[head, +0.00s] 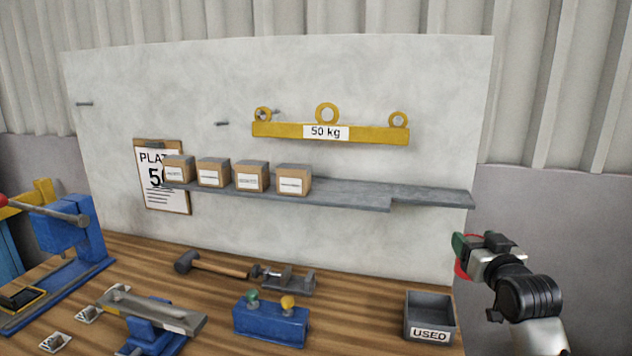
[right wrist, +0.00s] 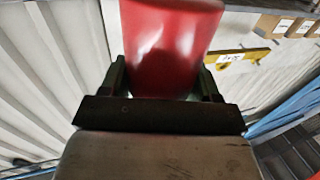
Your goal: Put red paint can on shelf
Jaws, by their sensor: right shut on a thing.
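The red paint can (right wrist: 168,45) is between the fingers of my right gripper (right wrist: 165,85) in the right wrist view, and the fingers are shut on it. In the head view my right gripper (head: 468,256) is at the right, right of the shelf's end and lower than it. Only a red sliver of the can (head: 461,271) shows there, behind the gripper. The grey shelf (head: 345,194) runs along the pale wall panel. Small cardboard boxes stand on its left part, and its right part is bare. My left gripper is not in view.
A yellow 50 kg lifting beam (head: 365,132) hangs above the shelf. A grey bin marked USED (head: 430,316) stands on the wooden bench below. A hammer (head: 215,266), a small vise and a blue block (head: 268,322) lie further left. A clipboard (head: 173,201) is at the left.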

